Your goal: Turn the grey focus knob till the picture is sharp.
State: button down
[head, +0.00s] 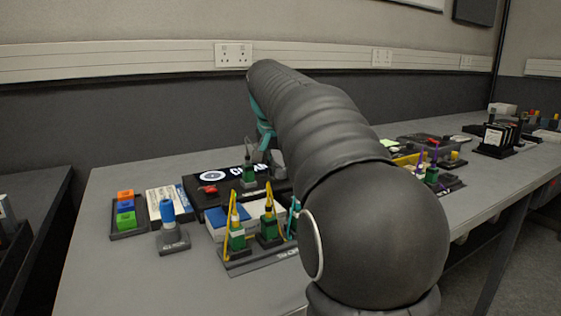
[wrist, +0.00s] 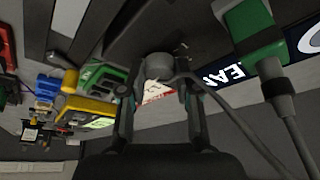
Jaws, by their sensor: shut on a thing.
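My gripper (wrist: 159,86) is shut on the grey focus knob (wrist: 155,62), a short round cylinder between the fingertips in the wrist view. In the head view my gripper (head: 266,140) reaches down behind my own arm, and the knob cannot be made out there. A dark picture panel (head: 205,191) with a round white emblem and large white lettering lies beside the gripper. Part of it, with the letters "EA", shows at the right of the wrist view (wrist: 236,94). My arm and a green plug hide part of the picture. I cannot tell how sharp it is.
A green plug (head: 249,174) with a grey cable stands close by the panel. Green plugs with yellow cables (head: 268,225) stand in front. A blue-topped stand (head: 168,214) and a tray of coloured blocks (head: 127,232) are at left. The front-left tabletop is clear.

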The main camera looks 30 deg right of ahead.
jog(key=shift+m, duration=0.3)
jog(key=c, duration=0.8)
grip_release()
jog(key=shift+r, duration=0.1)
jog(key=v, duration=1.1)
jog(key=shift+a+r, duration=0.2)
jog(key=shift+r, duration=0.2)
